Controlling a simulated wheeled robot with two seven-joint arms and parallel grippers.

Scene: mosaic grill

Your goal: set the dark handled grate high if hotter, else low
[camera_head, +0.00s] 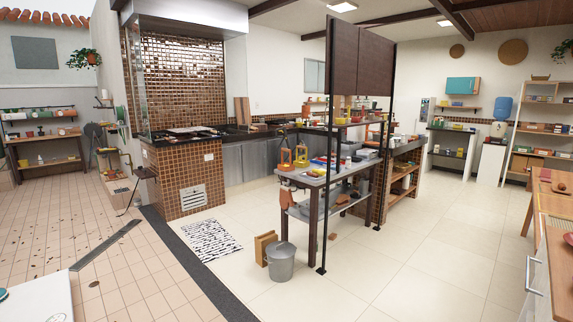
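The mosaic grill (182,178) stands left of centre, with a brown tiled base and a dark counter top. A tiled back wall (175,80) rises behind it under a metal hood (190,14). Something flat and pale with dark parts (190,130) lies on the grill top. It is too small to tell whether it is the dark handled grate, or whether it sits high or low. No sign of which is hotter can be read. Neither of my grippers is in view.
A work table (318,178) with several items stands at centre, beside a black post (328,200). A grey bucket (281,262) and a patterned mat (207,239) lie on the floor. The tiled floor (430,260) at right is clear. A wooden table (556,215) is at far right.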

